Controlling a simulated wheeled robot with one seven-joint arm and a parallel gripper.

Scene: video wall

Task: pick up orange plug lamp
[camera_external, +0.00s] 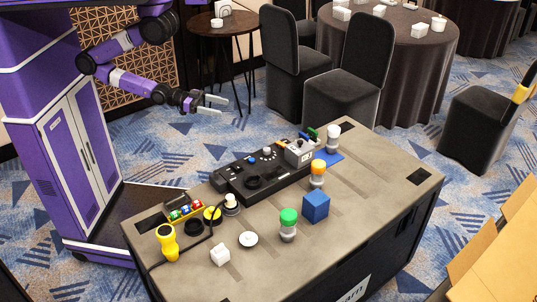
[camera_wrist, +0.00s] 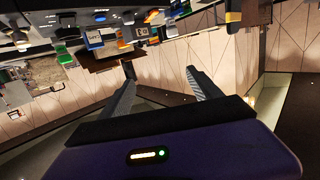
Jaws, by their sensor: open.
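The orange plug lamp (camera_external: 318,170) stands upright on the grey-topped case (camera_external: 372,190), with an orange cap over a pale, greyish lower part. It is right of the black control panel and behind the blue cube. My gripper (camera_external: 213,103) is open and empty, held in the air beyond the far left side of the case, well apart from the lamp. In the wrist view my two gripper fingers (camera_wrist: 160,69) are spread with nothing between them. Small coloured objects show along the top of that view; I cannot tell which is the lamp.
A blue cube (camera_external: 316,207), a green-capped lamp (camera_external: 288,224) and a white-capped lamp (camera_external: 333,138) stand near it. The black control panel (camera_external: 252,178) lies along the far side. A yellow flashlight (camera_external: 168,243) and white cube (camera_external: 220,255) are at left. Chairs (camera_external: 352,75) stand behind.

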